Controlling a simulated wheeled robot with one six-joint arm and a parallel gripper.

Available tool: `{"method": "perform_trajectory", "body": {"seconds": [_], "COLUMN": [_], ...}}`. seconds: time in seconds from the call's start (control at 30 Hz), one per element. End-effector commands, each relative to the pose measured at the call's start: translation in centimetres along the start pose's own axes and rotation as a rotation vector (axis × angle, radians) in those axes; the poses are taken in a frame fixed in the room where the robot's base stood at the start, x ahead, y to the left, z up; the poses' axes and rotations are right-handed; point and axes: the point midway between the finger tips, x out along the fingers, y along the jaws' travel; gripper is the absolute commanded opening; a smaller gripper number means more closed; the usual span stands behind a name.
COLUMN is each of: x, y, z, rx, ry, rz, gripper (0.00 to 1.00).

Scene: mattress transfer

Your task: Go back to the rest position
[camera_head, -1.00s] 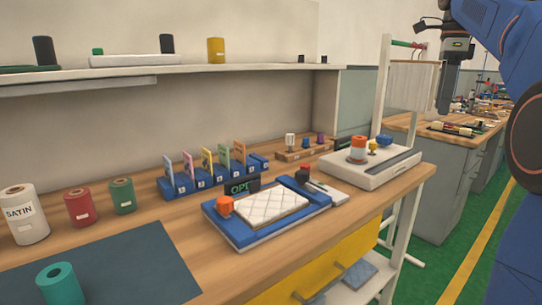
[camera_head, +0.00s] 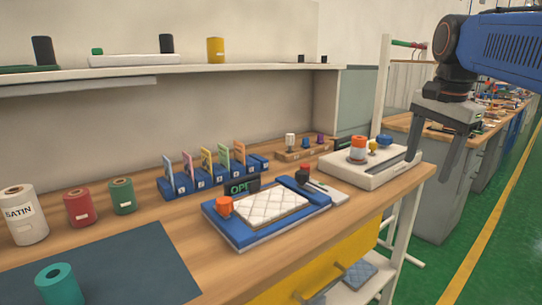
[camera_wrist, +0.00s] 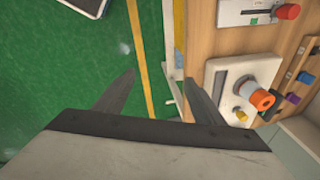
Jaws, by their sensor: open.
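My gripper (camera_head: 426,168) hangs at the right in the head view, fingers pointing down. It is open and empty, past the right end of the workbench. In the wrist view my gripper (camera_wrist: 160,76) shows two spread fingers over the green floor. The white quilted mattress (camera_head: 271,208) lies in the blue tray (camera_head: 235,229) on the bench, left of and apart from my gripper. An orange knob (camera_head: 224,206) sits at the tray's left corner.
A white device (camera_head: 385,174) with an orange-and-white knob stands at the bench's right end, close to my gripper. Upright colored cards stand in a blue rack (camera_head: 180,190). Rolls, including a white SATIN roll (camera_head: 25,225), stand at left. Green floor (camera_head: 470,215) is open at right.

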Motion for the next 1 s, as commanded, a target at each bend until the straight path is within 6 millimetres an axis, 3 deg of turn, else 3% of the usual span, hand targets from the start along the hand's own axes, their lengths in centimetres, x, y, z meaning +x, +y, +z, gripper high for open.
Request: {"method": "perform_trajectory", "body": {"seconds": [0.4, 0.7, 0.83, 1.0], "x": [10.5, 18.9, 21.3, 22.4], "y": [9.1, 15.5, 17.1, 17.9], "z": [9.0, 14.1, 15.2, 15.7], "rx": [-0.605, -1.002, -1.102, -1.15], "ry": [0.074, 0.15, 0.173, 0.185], "rz": [-0.096, -0.144, -0.154, -0.158], "gripper": [0.63, 0.63, 0.63, 0.63]}}
